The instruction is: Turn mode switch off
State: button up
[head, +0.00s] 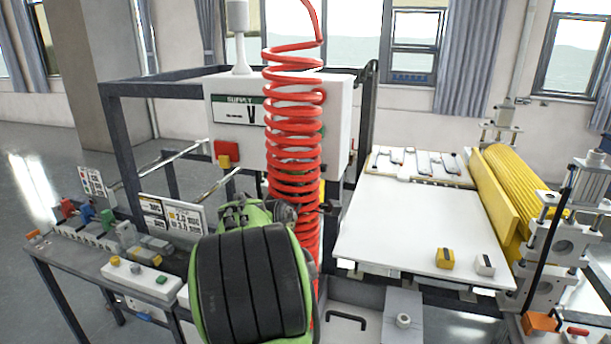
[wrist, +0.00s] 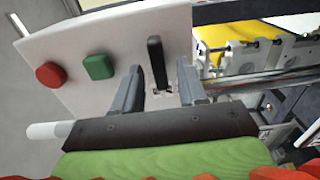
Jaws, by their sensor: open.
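The mode switch, a black lever handle (wrist: 157,61), stands upright on a white panel (wrist: 100,32) in the wrist view. My gripper (wrist: 160,76) is open, with one grey finger to the left of the lever and one to the right. Gaps show between the lever and both fingers. The lever's lower end meets a small mount between the fingers. In the head view the lever cannot be made out; my green and black arm and the red coiled hose (head: 292,130) cover much of the area.
A red button (wrist: 50,75) and a green button (wrist: 98,67) sit left of the switch on the panel. In the head view a white supply cabinet (head: 238,145) stands behind the hose. A white worktable (head: 400,225) with yellow rollers (head: 520,200) lies right.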

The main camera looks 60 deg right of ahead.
jog(key=s+a+b, duration=0.2)
jog(key=a+b, duration=0.1)
jog(key=a, duration=1.2)
jog(key=shift+s+a+b, duration=0.25)
jog(key=shift+b, duration=0.1)
jog(key=w+a+f+m+t+y, duration=0.2)
jog(key=w+a+f+t+y, duration=0.15)
jog(key=a+f+y, duration=0.35)
jog(key=s+a+f+y, duration=0.2)
jog(key=a+f+y, duration=0.1)
jog(key=a, duration=0.5)
jog(key=s+a+f+y, duration=0.3)
jog(key=a+f+y, duration=0.1)
jog(key=a, duration=0.4)
jog(key=s+a+f+y, duration=0.2)
jog(key=a+f+y, duration=0.1)
jog(key=a, duration=0.5)
jog(key=shift+s+f+g+y, duration=0.3)
jog(key=shift+f+g+y, duration=0.1)
jog(key=shift+f, duration=0.45)
